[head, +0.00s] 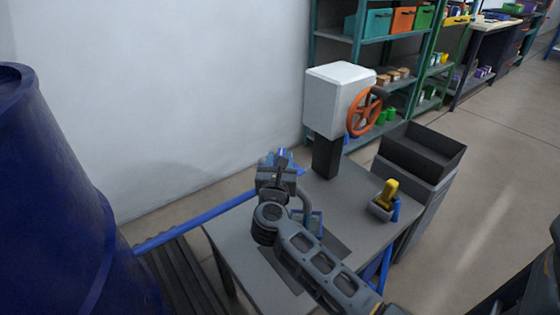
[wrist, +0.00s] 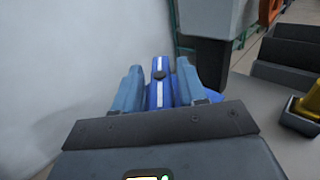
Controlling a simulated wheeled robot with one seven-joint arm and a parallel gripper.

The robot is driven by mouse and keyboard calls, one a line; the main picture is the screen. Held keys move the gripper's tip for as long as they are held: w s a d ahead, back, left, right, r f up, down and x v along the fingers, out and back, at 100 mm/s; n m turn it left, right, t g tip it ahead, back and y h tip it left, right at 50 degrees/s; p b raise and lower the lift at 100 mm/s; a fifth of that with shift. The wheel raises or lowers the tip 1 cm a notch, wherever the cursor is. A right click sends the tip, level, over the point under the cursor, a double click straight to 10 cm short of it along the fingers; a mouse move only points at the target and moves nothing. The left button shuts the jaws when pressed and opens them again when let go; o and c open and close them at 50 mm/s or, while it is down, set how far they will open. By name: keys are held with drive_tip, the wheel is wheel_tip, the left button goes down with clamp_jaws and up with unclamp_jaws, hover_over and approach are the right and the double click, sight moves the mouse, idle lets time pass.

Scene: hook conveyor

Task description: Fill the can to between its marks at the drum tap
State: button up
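The dark blue drum (head: 50,190) fills the left of the head view. My gripper (head: 277,165) is over the grey table, to the right of the drum. In the wrist view its two blue-grey fingers (wrist: 159,85) stand apart on either side of a blue part (wrist: 159,98) with a white stripe and a dark round top. I cannot tell whether the fingers touch this part, or what it belongs to. Blue pieces show by my gripper in the head view. I cannot make out the tap, a can or its marks.
On the grey table (head: 240,240) stand a white box with an orange handwheel (head: 363,112) and a small grey holder with a yellow piece (head: 390,190). A dark open bin (head: 425,145) is beside it. A blue bar (head: 195,220) runs between drum and table.

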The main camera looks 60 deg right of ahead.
drive_tip(key=shift+o, duration=0.6)
drive_tip(key=shift+a, duration=0.1)
drive_tip(key=v, duration=0.7)
drive_tip(key=shift+s+a, duration=0.2)
drive_tip(key=shift+a, duration=0.1)
idle(6.3)
